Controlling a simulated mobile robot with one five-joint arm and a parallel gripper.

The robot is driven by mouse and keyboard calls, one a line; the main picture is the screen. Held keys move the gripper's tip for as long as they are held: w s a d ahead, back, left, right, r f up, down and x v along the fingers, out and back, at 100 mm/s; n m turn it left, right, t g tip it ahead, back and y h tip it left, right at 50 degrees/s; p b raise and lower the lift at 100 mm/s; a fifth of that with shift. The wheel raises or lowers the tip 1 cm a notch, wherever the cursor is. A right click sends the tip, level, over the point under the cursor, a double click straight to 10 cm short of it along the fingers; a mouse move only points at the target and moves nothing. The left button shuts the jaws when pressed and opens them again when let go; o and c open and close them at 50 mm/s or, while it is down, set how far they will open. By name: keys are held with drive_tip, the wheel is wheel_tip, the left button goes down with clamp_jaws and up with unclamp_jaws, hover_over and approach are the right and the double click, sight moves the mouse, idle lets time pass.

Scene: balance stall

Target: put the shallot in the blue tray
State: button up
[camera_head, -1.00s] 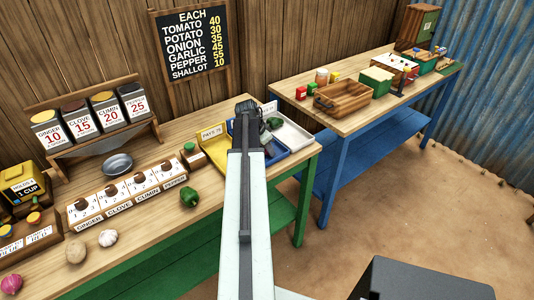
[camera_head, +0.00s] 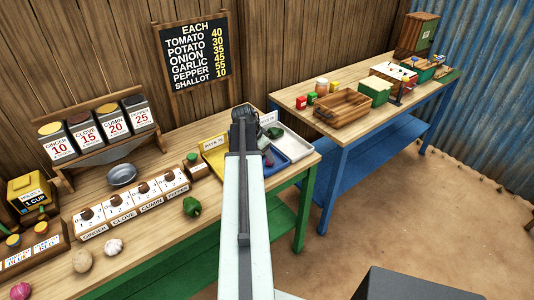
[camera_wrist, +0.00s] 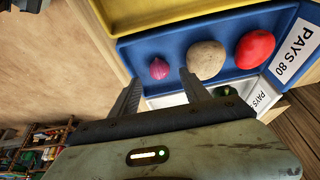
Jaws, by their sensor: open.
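The shallot (camera_wrist: 160,68) is small, round and purple. In the wrist view it lies on the floor of the blue tray (camera_wrist: 134,54), left of a potato and a tomato. In the head view the blue tray (camera_head: 297,153) is partly hidden behind my arm, and a small purple shape, likely the shallot (camera_head: 268,161), shows just right of the arm. My gripper (camera_wrist: 160,82) is open and empty, its two fingers apart just short of the shallot, which shows between and beyond their tips. In the head view my gripper (camera_head: 243,112) is dark and seen from behind.
A yellow tray (camera_wrist: 160,10) and a white tray (camera_head: 294,143) flank the blue tray. A green pepper (camera_head: 274,132) sits in the white tray. The potato (camera_wrist: 206,59) and tomato (camera_wrist: 255,49) share the blue tray. Loose vegetables, including another green pepper (camera_head: 192,206), lie on the table.

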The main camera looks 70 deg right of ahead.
drive_tip(key=p+v, duration=0.5)
drive_tip(key=v, duration=0.2)
drive_tip(key=shift+r, duration=0.35)
drive_tip(key=shift+a, duration=0.1)
drive_tip(key=w+a+f+n+t+y, duration=0.15)
drive_tip(key=w+a+n, duration=0.85)
drive_tip(key=w+a, duration=1.35)
drive_tip(key=w+a+n+y, duration=0.1)
drive_tip(key=a+n, duration=0.6)
drive_tip(key=a, duration=1.3)
drive_tip(key=w+a+n+y, duration=0.1)
drive_tip(key=w+a+n, duration=0.3)
drive_tip(key=a, duration=1.6)
drive_tip(key=n+t, duration=0.1)
drive_tip(key=n, duration=0.2)
drive_tip(key=shift+w+f+n, duration=0.2)
drive_tip(key=shift+w+n, duration=0.05)
drive_tip(key=shift+n, duration=0.05)
